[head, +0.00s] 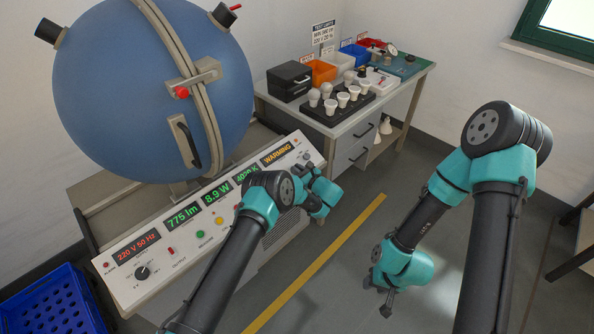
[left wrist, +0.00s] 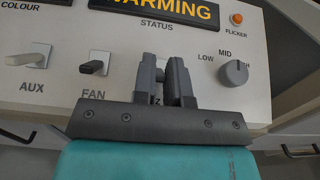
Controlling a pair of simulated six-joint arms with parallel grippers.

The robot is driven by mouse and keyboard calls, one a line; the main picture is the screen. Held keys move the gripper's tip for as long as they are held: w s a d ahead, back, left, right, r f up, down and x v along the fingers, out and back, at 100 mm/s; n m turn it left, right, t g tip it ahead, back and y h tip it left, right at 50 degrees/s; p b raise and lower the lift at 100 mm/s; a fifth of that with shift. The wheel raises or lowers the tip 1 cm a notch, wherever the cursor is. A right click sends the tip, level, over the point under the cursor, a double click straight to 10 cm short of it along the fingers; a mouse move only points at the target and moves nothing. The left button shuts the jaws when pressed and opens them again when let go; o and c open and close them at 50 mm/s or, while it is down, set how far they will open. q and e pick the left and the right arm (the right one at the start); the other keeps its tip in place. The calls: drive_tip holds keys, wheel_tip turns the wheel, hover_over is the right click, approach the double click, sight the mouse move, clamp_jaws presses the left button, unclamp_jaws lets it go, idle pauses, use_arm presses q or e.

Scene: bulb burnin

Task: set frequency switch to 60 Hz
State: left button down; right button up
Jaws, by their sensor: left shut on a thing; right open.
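The sloped control panel (head: 262,160) has a red display (head: 137,247) reading "220 V 50 Hz". My left gripper (head: 308,175) is at the panel's right end. In the left wrist view the left gripper (left wrist: 168,88) has its fingers nearly together, between the FAN switch (left wrist: 94,68) and the LOW/MID knob (left wrist: 234,72). It is shut on a small switch, apparently the frequency switch, which the fingers hide. A partly covered label ending in "z" shows between the fingers. The switch's position cannot be seen. My right gripper (head: 387,297) is open and empty, low over the floor.
An AUX switch (left wrist: 30,56) sits left of FAN. A blue sphere (head: 145,90) stands behind the panel. A workbench (head: 395,105) with bulbs and bins is at the back right. A blue crate (head: 55,303) is at lower left.

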sight(289, 166)
use_arm(q)
drive_tip(key=g+h, duration=0.1)
drive_tip(key=r+g+h, duration=0.1)
drive_tip(key=g+h, duration=0.1)
drive_tip(key=shift+w+a+r+h, duration=0.15)
drive_tip(key=shift+w+a+h, duration=0.15)
drive_tip(key=shift+w+a, duration=0.1)
drive_tip(key=g+h, duration=0.2)
drive_tip(key=w+a+g+h, duration=0.1)
drive_tip(key=shift+r, duration=0.25)
drive_tip(key=shift+w+a+g+h, duration=0.1)
drive_tip(key=shift+a+g+h, duration=0.05)
drive_tip(key=shift+g+h, duration=0.35)
drive_tip(key=shift+w+a+g+h, duration=0.15)
drive_tip(key=shift+g+h, duration=0.25)
drive_tip(key=shift+h, duration=0.2)
drive_tip(key=c, duration=1.2)
unclamp_jaws()
drive_tip(key=shift+o, duration=0.2)
